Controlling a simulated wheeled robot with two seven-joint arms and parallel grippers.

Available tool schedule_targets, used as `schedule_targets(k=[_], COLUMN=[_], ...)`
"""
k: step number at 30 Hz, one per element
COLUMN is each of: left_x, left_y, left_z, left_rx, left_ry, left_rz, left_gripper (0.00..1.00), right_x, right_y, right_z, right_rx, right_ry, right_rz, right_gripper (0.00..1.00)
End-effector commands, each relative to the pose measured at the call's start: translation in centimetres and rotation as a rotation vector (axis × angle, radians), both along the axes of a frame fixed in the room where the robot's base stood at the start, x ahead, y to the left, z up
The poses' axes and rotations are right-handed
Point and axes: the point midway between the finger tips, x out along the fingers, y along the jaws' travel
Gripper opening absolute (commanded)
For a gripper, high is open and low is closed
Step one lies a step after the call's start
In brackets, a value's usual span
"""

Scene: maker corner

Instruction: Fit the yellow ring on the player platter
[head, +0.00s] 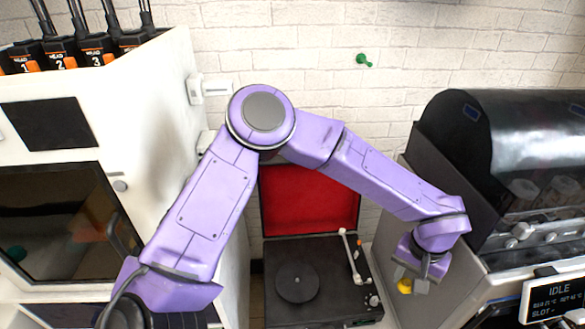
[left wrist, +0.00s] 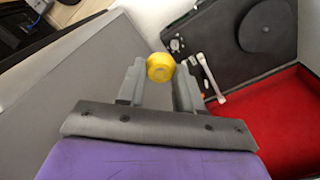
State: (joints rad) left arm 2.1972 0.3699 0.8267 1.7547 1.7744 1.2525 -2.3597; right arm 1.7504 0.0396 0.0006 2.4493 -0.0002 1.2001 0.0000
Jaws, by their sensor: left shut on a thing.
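The yellow ring (left wrist: 160,67) sits between the fingertips of my left gripper (left wrist: 158,80) in the left wrist view, and the gripper is shut on it. In the head view the ring (head: 404,286) shows as a small yellow patch beside the left gripper (head: 415,280), to the right of the record player. The record player (head: 318,252) stands open with its red-lined lid (head: 310,200) raised. Its dark round platter (head: 297,282) is bare on top and also shows in the left wrist view (left wrist: 267,27). My right gripper is not in view.
The white tonearm (head: 349,256) stands at the platter's right side. A grey machine with a dark curved cover (head: 510,140) and an IDLE display (head: 556,300) is at the right. A tall white cabinet (head: 150,110) is at the left. A green object (head: 363,60) is on the brick wall.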

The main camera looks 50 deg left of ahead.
Motion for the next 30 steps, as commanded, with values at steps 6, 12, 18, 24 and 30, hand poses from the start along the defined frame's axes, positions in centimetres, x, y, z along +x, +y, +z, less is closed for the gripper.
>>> schedule_targets(k=[6,12,18,24,30], left_x=[0.2,-2.9,-6.6,-7.7,-7.7], left_y=[9.4,19.0,24.8,26.1,26.1], left_z=[-4.6,-9.2,-12.0,-13.5,-16.1], left_rx=[0.013,0.008,-0.001,-0.005,-0.005], left_ry=[-0.013,-0.011,-0.001,0.002,0.001], left_rz=[0.437,0.934,1.284,1.381,1.377], left_gripper=[0.07,0.07,0.07,0.07,0.07], right_x=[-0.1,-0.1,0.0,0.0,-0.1], right_y=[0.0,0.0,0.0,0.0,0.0], right_z=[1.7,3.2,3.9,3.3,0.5], right_rx=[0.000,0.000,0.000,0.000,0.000], right_ry=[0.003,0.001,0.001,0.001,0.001], right_rz=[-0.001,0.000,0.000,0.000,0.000], right_gripper=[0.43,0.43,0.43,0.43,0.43])
